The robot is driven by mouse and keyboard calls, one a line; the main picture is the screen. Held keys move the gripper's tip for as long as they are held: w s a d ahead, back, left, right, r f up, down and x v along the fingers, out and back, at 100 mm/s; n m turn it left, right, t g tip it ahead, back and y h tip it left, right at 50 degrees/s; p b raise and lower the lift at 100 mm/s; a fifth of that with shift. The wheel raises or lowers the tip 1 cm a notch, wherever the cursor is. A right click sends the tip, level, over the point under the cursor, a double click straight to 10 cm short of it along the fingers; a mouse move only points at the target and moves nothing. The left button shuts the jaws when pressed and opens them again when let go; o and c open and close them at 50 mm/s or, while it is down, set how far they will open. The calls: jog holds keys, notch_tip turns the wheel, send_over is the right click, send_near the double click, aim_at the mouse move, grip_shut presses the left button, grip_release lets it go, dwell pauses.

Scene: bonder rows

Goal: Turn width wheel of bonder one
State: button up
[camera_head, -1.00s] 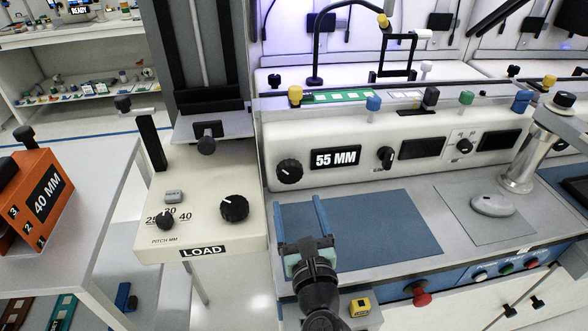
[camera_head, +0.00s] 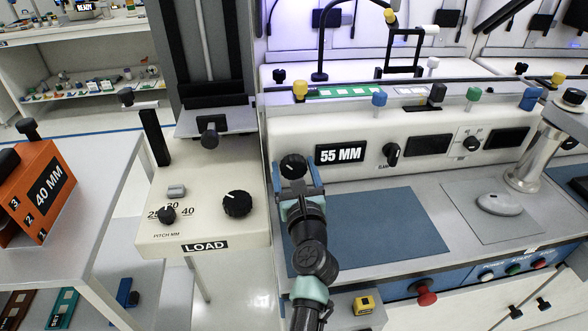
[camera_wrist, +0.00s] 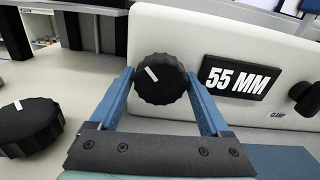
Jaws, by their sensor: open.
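The width wheel (camera_head: 293,167) is a black ribbed knob with a white pointer line, on the white front panel left of the 55 MM display (camera_head: 340,154). My gripper (camera_head: 292,185) is just in front of it. In the wrist view, the wheel (camera_wrist: 160,79) sits between the ends of my two blue fingers (camera_wrist: 160,90), with a gap at the left. Its pointer slants to the upper left. The wrist view shows the display (camera_wrist: 236,77) to the right. My gripper is open. Whether the right finger touches the wheel, I cannot tell.
A black clamp knob (camera_head: 391,153) lies right of the display. An orange 40 MM box (camera_head: 40,190) stands on the left table. The blue mat (camera_head: 370,225) is bare.

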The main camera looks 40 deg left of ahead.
jog(key=c, duration=1.1)
jog(key=shift+n, duration=0.4)
